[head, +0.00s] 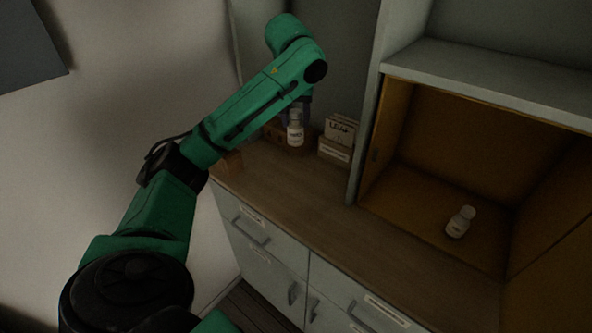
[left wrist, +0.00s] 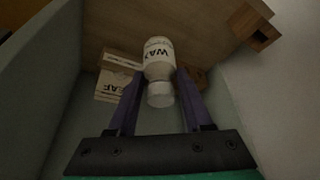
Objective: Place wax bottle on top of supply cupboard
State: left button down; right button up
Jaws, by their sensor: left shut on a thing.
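The wax bottle (head: 295,131) is small and white, with a label that reads WAX in the left wrist view (left wrist: 157,57). It is upright at the back of the wooden counter top (head: 290,183); I cannot tell whether its base touches the wood. My left gripper (left wrist: 160,90) is shut on the bottle, one finger at each side below the cap. My right gripper is not in view. I cannot tell which unit is the supply cupboard.
A box marked LEAF (head: 340,131) stands on a carton right of the bottle. A wooden block (head: 229,162) lies at the counter's left edge. An upright panel (head: 368,120) bounds the right. Another white bottle (head: 460,222) is in the orange-lined compartment (head: 425,180).

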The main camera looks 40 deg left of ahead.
aim_at(290, 144)
pick_arm(q)
jog(key=f, duration=0.2)
jog(key=s+f, duration=0.2)
jog(key=f, duration=0.1)
jog(key=shift+f, duration=0.3)
jog(key=f, duration=0.7)
jog(key=w+f+p, duration=0.1)
jog(key=f, duration=0.2)
jog(key=shift+f, duration=0.5)
jog(key=shift+c, duration=1.6)
grip_release()
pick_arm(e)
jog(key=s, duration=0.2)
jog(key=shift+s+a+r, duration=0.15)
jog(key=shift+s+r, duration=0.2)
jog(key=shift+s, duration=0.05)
